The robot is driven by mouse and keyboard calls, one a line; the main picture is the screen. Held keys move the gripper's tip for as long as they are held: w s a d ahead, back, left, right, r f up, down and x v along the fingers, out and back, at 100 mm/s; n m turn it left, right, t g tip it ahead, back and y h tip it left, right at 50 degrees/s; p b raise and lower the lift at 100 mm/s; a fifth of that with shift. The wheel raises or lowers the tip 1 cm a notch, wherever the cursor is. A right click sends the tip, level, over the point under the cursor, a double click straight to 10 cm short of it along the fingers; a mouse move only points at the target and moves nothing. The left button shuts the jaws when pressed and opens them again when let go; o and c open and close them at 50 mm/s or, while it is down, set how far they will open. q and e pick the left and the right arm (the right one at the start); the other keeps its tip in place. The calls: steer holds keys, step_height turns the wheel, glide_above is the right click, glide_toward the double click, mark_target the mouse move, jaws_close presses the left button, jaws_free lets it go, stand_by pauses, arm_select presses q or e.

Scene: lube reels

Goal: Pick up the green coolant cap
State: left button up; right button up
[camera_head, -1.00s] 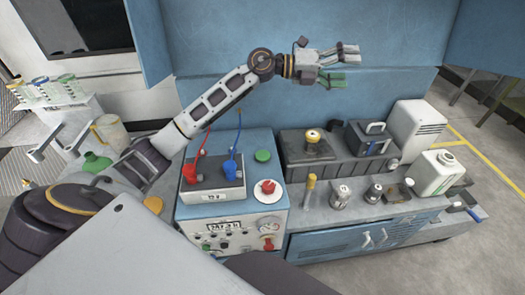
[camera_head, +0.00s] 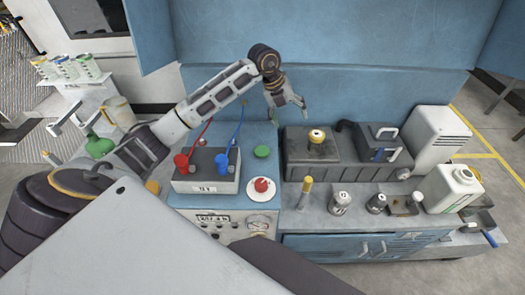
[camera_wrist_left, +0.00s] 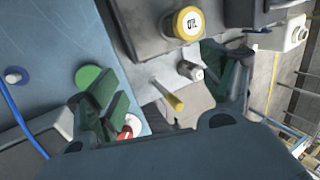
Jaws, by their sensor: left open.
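The green cap (camera_head: 262,151) is a flat round disc lying on the blue machine top, behind the red knob on a white disc. In the left wrist view the green cap (camera_wrist_left: 88,77) lies at the left, partly covered by the left finger. My left gripper (camera_head: 289,112) hangs pointing down above the back of the bench, up and slightly right of the cap in the head view. It is open and empty, its fingers spread wide in the left wrist view (camera_wrist_left: 165,80). My right gripper is not in view.
A battery (camera_head: 205,172) with red and blue clamps and cables stands left of the cap. The red knob (camera_head: 262,185) is in front. A yellow-handled tool (camera_head: 305,190), small canisters and an engine block with a yellow oil cap (camera_head: 317,136) are to the right.

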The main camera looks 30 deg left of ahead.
arm_select(q)
steer(key=s+a+f+n+g+y, duration=0.1)
steer(key=s+a+n+g+y, duration=0.2)
steer(key=s+a+n, duration=0.2)
steer(key=shift+s+a+f+n+y, duration=0.35)
steer(key=shift+a+n, duration=0.55)
steer(key=shift+n, duration=0.3)
steer(key=shift+f, duration=0.1)
steer(key=p, duration=0.1)
glide_above(263, 150)
steer(key=shift+f, duration=4.25)
steer(key=shift+f, duration=0.1)
